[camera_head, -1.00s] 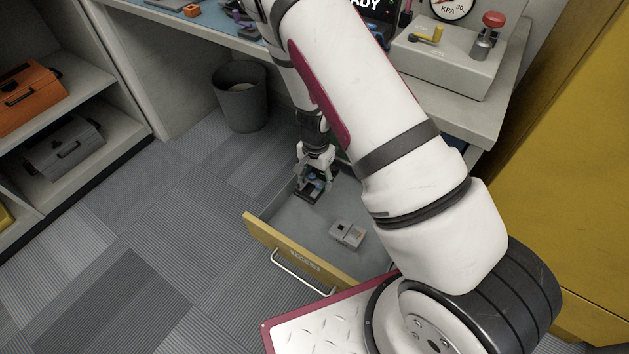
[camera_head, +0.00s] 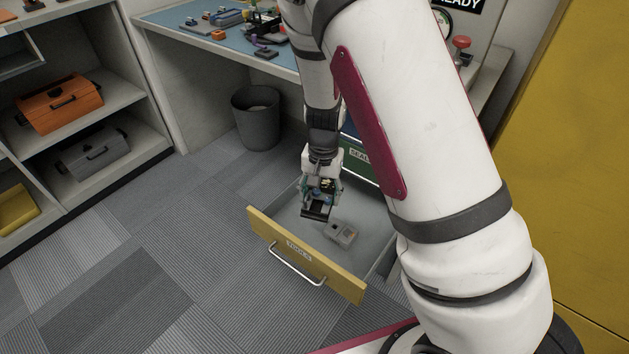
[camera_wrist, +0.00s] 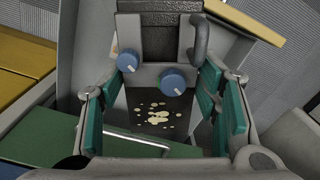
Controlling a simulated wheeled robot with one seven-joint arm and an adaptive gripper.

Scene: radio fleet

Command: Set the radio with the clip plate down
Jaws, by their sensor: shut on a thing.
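My gripper (camera_head: 320,194) is low over the open drawer, pointing down, in the head view. It is shut on a dark radio (camera_head: 317,211). In the wrist view the radio (camera_wrist: 158,45) lies between the teal finger pads of my gripper (camera_wrist: 165,110). It has a grey panel, two blue knobs, a grey loop at one side and a dark face with pale specks. I cannot tell which part is the clip plate, nor whether the radio touches the drawer floor.
The yellow-fronted drawer (camera_head: 267,231) marked TOOLS stands open. A small grey box (camera_head: 341,233) lies in it, right of the radio. A green drawer front (camera_head: 358,165) is behind. A bin (camera_head: 256,118) stands under the blue-topped bench (camera_head: 169,18). Shelves with toolboxes are left.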

